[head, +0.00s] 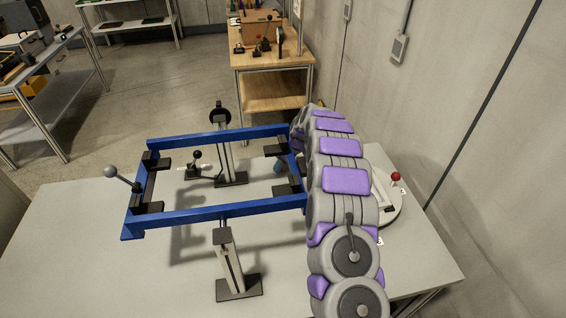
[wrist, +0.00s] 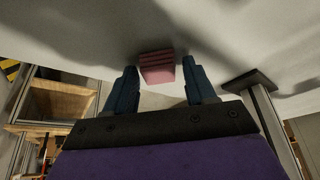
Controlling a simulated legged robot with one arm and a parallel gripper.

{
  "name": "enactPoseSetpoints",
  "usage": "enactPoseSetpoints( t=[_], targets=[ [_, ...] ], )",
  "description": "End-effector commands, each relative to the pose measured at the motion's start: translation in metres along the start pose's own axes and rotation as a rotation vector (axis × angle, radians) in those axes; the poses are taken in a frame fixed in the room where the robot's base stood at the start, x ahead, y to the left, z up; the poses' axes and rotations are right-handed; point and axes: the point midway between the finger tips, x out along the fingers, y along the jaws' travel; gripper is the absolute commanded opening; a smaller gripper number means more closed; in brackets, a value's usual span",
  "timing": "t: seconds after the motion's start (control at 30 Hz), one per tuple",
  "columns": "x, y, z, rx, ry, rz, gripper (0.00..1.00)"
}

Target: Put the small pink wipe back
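The small pink wipe (wrist: 157,67) looks like a folded, layered block against the pale grey table surface in the wrist view. My gripper (wrist: 159,77) is open, with its two dark blue fingers apart. The wipe shows in the gap between the fingertips, with clear space on both sides. I cannot tell how far the wipe is in depth from the fingertips. In the head view the wipe does not show, and my arm and the blue frame hide most of the gripper.
A blue rectangular frame (head: 225,219) stands on supports above the grey table (head: 70,240), close to my arm. A lever with a grey ball (head: 110,171) sticks out at its left. A round base with a red knob (head: 396,177) is at right. The table's left front is clear.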

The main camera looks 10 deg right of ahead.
Motion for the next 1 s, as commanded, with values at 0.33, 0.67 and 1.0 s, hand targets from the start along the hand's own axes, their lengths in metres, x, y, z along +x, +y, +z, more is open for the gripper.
enactPoseSetpoints(
  t=[0.33,0.67,1.0],
  targets=[
    [-0.001,0.000,0.000,0.000,0.000,0.000,0.64],
    [-0.031,0.000,-0.002,0.000,0.003,0.002,0.64],
    [-0.099,0.001,-0.002,0.000,0.004,0.005,0.64]
  ],
)
